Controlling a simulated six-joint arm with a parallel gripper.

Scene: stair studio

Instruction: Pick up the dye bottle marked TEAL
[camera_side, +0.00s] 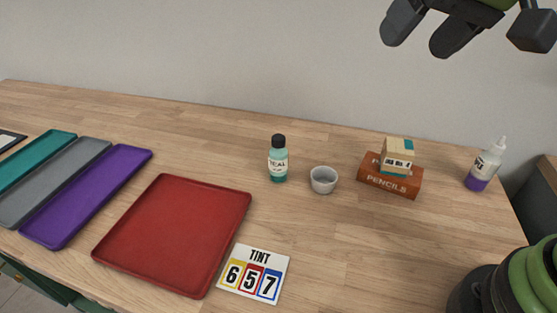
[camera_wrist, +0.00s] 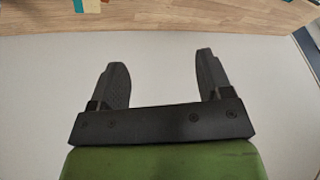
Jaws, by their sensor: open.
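The dye bottle marked TEAL (camera_side: 278,160) stands upright on the wooden table in the side view. It has a black cap, a pale label and teal liquid; part of the label's lettering is turned away. My gripper (camera_side: 422,35) is high at the top right of the side view, well above the table and apart from the bottle. In the wrist view my gripper (camera_wrist: 163,72) has its two dark fingers spread apart with nothing between them. The TEAL bottle cannot be made out in the wrist view.
A small grey cup (camera_side: 323,180) stands close right of the bottle. Further right are a PENCILS box (camera_side: 390,179) with a small box on top and a purple dropper bottle (camera_side: 486,165). A red tray (camera_side: 175,235), a TINT card (camera_side: 253,273) and a purple tray (camera_side: 90,195) lie left and front.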

